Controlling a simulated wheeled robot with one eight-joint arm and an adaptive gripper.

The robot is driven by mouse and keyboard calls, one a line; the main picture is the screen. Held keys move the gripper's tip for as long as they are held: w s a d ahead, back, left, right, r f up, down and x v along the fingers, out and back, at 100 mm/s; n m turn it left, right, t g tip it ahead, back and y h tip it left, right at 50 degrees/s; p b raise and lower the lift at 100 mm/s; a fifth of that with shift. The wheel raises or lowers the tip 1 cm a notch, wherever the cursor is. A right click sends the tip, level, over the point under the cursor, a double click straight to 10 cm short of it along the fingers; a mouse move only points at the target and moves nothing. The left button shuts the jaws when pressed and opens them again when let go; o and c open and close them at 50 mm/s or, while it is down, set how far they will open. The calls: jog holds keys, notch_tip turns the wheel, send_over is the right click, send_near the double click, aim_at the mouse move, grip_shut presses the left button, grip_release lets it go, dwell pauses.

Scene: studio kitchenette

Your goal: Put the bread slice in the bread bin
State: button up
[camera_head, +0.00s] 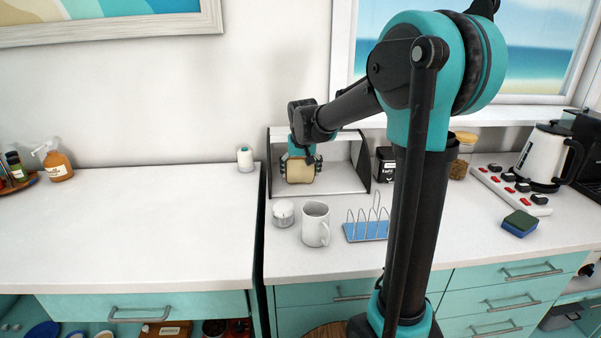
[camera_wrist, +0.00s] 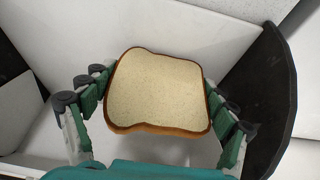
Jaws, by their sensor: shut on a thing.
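The bread slice (camera_head: 300,171) is pale with a brown crust, and my gripper (camera_head: 299,165) is shut on it. In the wrist view the slice (camera_wrist: 158,92) sits between the green fingers of my gripper (camera_wrist: 155,105), one set on each side. The bread bin (camera_head: 345,177) is an open-fronted light box with dark side panels, at the back of the right counter. In the head view the slice appears at the bin's open front; I cannot tell whether it touches the bin floor. The bin's pale inner wall (camera_wrist: 215,25) and dark side panel (camera_wrist: 272,95) surround it in the wrist view.
A white mug (camera_head: 316,225), a small white jar (camera_head: 283,213) and a blue-based toast rack (camera_head: 366,230) stand in front of the bin. A dark canister (camera_head: 385,164) is to its right. The left counter (camera_head: 130,220) is mostly clear.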

jog(key=shift+f, duration=0.15)
jog(key=o, duration=0.8)
jog(key=v, duration=1.2)
